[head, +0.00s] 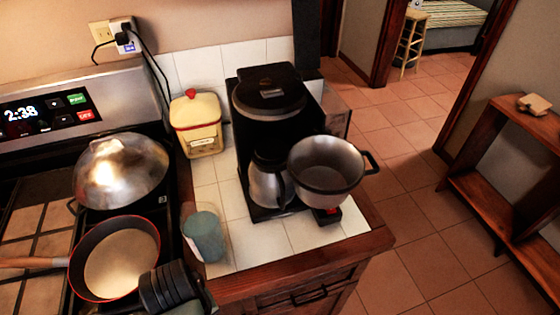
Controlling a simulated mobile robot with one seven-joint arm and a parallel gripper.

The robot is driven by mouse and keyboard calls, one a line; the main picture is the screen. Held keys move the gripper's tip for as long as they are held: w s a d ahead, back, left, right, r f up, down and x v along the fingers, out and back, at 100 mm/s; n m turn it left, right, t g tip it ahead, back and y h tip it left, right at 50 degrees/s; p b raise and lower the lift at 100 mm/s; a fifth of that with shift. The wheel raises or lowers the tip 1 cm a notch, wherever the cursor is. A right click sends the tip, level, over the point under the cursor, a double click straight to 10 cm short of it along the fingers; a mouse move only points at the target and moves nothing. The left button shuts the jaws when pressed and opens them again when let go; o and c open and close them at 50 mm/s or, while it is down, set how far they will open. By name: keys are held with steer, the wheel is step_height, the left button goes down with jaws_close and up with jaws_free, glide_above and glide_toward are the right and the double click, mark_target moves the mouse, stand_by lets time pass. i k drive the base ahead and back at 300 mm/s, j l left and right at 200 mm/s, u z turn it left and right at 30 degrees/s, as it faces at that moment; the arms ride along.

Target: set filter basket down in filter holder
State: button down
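A round silver metal bowl (326,172) with a dark handle on its right is in front of the black coffee maker (268,90), at its right side. It looks empty inside. I cannot tell whether this bowl is the filter basket, the filter holder or both together. A steel carafe (268,183) stands under the coffee maker's head, partly behind the bowl. A black ribbed part (168,287) at the bottom edge may belong to my gripper. No fingertips show clearly, and it is well left of the bowl and apart from it.
A blue-grey cup (205,238) stands at the counter's left front. A cream canister (196,125) with a red knob stands behind it. A frying pan (121,258) and a domed silver lid (121,168) are on the stove. The tiled counter's front right is clear.

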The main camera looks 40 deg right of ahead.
mark_target(322, 186)
steer(key=k+l, duration=0.1)
steer(key=l, duration=0.25)
steer(key=k+l, duration=0.15)
steer(key=l, duration=0.2)
steer(key=k+l, duration=0.1)
steer(key=l, duration=0.25)
steer(key=k+l+z, duration=0.1)
steer(key=l, duration=0.25)
steer(key=k+l, duration=0.1)
steer(key=l, duration=0.25)
steer(key=i+j, duration=0.1)
steer(key=j, duration=0.4)
steer(key=i+j, duration=0.1)
steer(key=j, duration=0.45)
